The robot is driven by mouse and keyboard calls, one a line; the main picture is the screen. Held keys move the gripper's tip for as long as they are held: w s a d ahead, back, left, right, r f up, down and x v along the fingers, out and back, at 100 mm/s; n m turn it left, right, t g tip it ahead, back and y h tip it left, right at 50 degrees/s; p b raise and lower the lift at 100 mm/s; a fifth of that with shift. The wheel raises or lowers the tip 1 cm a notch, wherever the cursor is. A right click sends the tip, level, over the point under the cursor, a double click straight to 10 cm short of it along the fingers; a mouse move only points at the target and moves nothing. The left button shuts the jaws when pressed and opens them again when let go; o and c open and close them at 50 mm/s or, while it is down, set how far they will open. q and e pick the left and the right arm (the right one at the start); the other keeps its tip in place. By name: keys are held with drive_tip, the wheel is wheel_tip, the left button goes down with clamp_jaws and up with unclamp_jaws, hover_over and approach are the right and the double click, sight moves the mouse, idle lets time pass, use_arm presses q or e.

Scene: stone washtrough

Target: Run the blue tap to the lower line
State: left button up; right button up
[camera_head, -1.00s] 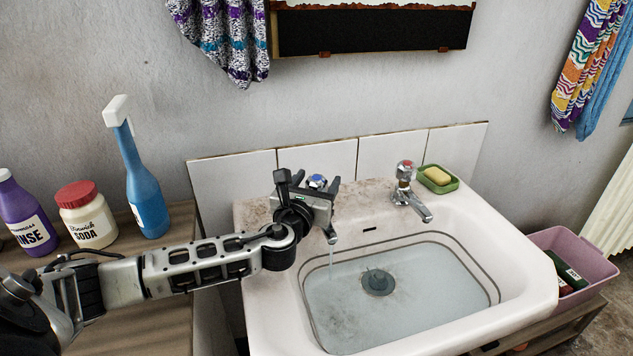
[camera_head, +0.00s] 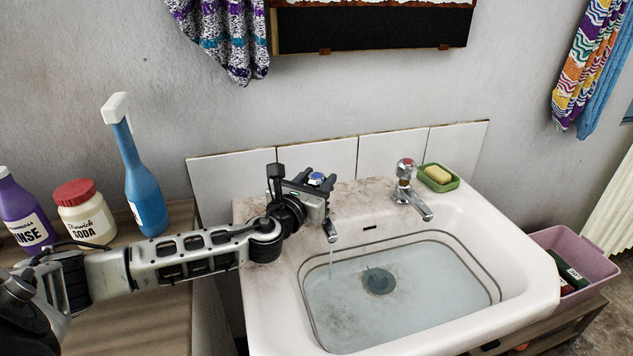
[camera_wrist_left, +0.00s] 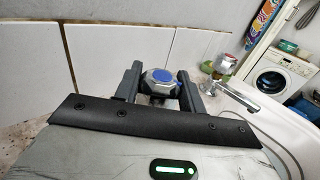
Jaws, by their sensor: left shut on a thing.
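The blue tap (camera_head: 316,178) stands at the left back of the white sink, its blue-marked knob showing above my gripper. My left gripper (camera_head: 312,190) is shut on that knob; in the left wrist view the blue-topped knob (camera_wrist_left: 158,77) sits between the two dark fingers. A thin stream of water (camera_head: 331,262) falls from the blue tap's spout (camera_head: 330,232) into the basin. Water (camera_head: 420,285) covers the basin floor and the drain. Two dark lines (camera_head: 478,262) run around the basin wall; the water's edge lies close to the lower one, and I cannot tell the exact gap.
The red-marked tap (camera_head: 405,180) stands to the right, with a green soap dish (camera_head: 438,180) beside it. A blue spray bottle (camera_head: 146,185), a soda jar (camera_head: 87,215) and a purple bottle (camera_head: 24,212) stand on the left worktop. A pink tub (camera_head: 585,258) is right of the sink.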

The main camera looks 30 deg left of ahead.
use_arm(q)
drive_tip(key=m+h+b, duration=0.2)
drive_tip(key=h, duration=0.1)
drive_tip(key=shift+a+f+b, duration=0.1)
drive_tip(key=shift+f+b, duration=0.25)
drive_tip(key=m+h+b, duration=0.2)
drive_tip(key=h+b, duration=0.1)
drive_tip(key=shift+r+m+g+h+b, duration=0.1)
drive_tip(key=shift+m+g+h+b, duration=0.25)
drive_tip(key=shift+h+b, duration=0.45)
drive_tip(key=shift+r, duration=0.1)
use_arm(e)
drive_tip(key=f, duration=0.2)
drive_tip(key=f+t, duration=0.1)
drive_tip(key=shift+w+a+f, duration=0.1)
drive_tip(key=shift+a, duration=0.15)
use_arm(q)
drive_tip(key=shift+r+m+b, duration=0.1)
drive_tip(key=shift+m+b, duration=0.15)
drive_tip(key=shift+b, duration=0.15)
use_arm(e)
drive_tip(key=shift+s, duration=0.2)
use_arm(q)
drive_tip(key=o, duration=1)
